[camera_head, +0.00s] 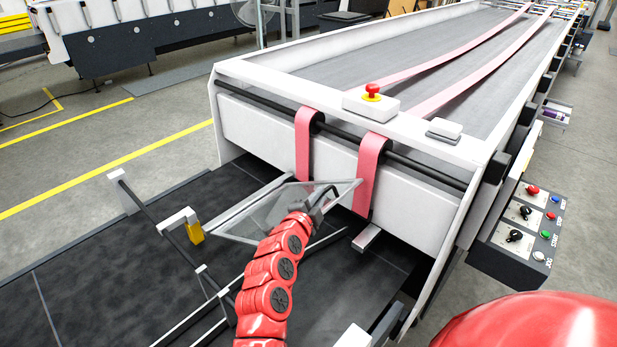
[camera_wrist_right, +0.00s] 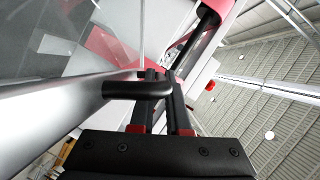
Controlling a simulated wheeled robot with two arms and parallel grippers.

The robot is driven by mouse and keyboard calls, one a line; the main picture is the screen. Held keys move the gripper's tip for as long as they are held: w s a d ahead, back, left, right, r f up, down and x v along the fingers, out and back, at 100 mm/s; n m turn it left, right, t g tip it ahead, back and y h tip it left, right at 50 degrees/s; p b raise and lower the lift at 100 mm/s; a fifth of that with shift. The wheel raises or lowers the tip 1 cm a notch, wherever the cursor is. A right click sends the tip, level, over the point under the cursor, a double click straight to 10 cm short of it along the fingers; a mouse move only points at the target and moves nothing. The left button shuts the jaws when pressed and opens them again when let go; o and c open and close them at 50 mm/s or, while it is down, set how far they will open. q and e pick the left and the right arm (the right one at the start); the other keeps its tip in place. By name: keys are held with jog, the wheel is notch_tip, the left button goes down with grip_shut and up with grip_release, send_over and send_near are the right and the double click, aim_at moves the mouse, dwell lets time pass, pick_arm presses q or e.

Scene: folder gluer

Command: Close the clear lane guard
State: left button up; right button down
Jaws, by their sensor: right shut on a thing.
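The clear lane guard (camera_head: 256,213) is a see-through panel with a thin grey frame, at the front of the machine in the head view. It sits tilted above the dark bed, near the pink belts. My right gripper (camera_head: 319,200) reaches its right part and is shut on the guard's dark handle. In the right wrist view my right gripper (camera_wrist_right: 165,100) has its fingers at the dark handle bar (camera_wrist_right: 137,89), and the clear panel (camera_wrist_right: 60,45) fills the upper left. My left gripper is not in view.
Two pink belts (camera_head: 371,165) loop over the machine's front roller. A red emergency button (camera_head: 372,91) stands on the white crossbar. A control panel (camera_head: 524,226) is on the right side. A rail with a yellow-marked bracket (camera_head: 195,232) lies left of the guard.

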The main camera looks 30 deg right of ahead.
aim_at(328, 208)
jog(key=shift+s+d+f, duration=0.2)
jog(key=shift+s+f, duration=0.4)
jog(key=shift+f, duration=0.3)
jog(key=shift+s+d+f, duration=0.2)
jog(key=shift+s+f, duration=0.35)
jog(key=shift+f, duration=0.35)
jog(key=c, duration=0.9)
grip_release()
jog(key=b+v, duration=0.4)
jog(key=v, duration=1.3)
jog(key=shift+s+a, duration=0.15)
